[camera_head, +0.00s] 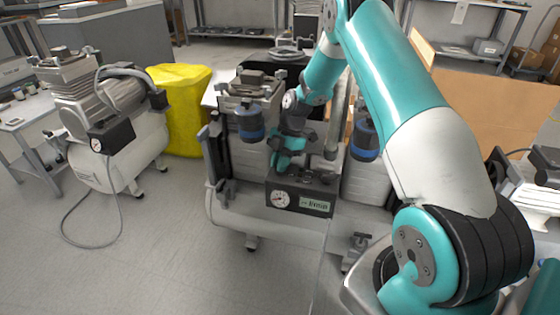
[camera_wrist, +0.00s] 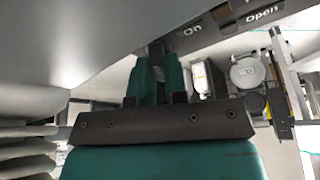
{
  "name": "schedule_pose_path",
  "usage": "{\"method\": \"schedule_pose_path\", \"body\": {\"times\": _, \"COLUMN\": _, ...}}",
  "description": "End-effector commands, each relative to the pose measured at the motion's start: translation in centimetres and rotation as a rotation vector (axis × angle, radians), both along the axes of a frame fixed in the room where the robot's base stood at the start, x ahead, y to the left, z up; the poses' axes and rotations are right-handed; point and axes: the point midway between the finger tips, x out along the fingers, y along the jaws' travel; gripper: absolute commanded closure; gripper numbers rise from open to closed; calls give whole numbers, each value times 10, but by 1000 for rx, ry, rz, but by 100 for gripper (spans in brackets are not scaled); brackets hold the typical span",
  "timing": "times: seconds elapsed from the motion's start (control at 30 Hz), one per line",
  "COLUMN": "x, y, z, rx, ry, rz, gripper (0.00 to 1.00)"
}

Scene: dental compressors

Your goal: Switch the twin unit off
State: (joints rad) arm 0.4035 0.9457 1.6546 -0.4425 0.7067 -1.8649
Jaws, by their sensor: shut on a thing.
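The twin unit (camera_head: 240,215) is the white-tanked compressor in the middle of the head view, with blue-banded parts on both sides. Its dark control box (camera_head: 300,195) faces me with a round gauge and a pale label. My gripper (camera_head: 284,166) points down at the top of this box. In the wrist view my teal fingers (camera_wrist: 157,55) are shut on a small dark switch (camera_wrist: 156,47), mostly hidden between them. The word "On" stands just beside the fingertips, and "Open" is further right. The switch's exact position cannot be made out.
Another compressor (camera_head: 125,155) with a gauge and hose stands at the left. A yellow covered bin (camera_head: 180,108) is behind it. A cardboard panel (camera_head: 490,110) stands at the right. The grey floor at front left is clear except for the hose.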

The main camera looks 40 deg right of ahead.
Motion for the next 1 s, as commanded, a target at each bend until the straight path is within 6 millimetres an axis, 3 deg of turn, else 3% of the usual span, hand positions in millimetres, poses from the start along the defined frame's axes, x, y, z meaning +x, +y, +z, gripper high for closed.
{"method": "schedule_pose_path", "body": {"times": 0.3, "x": 1, "y": 0, "z": 0, "rx": -2, "ry": -1, "rz": 110, "gripper": 100}}
{"method": "schedule_pose_path", "body": {"times": 0.83, "x": 1, "y": -1, "z": 0, "rx": -3, "ry": 0, "rz": 127, "gripper": 100}}
{"method": "schedule_pose_path", "body": {"times": 0.87, "x": 1, "y": -1, "z": 0, "rx": -3, "ry": 0, "rz": 127, "gripper": 79}}
{"method": "schedule_pose_path", "body": {"times": 0.9, "x": 1, "y": -1, "z": 0, "rx": -3, "ry": 0, "rz": 127, "gripper": 70}}
{"method": "schedule_pose_path", "body": {"times": 0.93, "x": 1, "y": -1, "z": 0, "rx": -2, "ry": 0, "rz": 127, "gripper": 63}}
{"method": "schedule_pose_path", "body": {"times": 1.0, "x": 1, "y": 0, "z": 0, "rx": -2, "ry": 0, "rz": 128, "gripper": 61}}
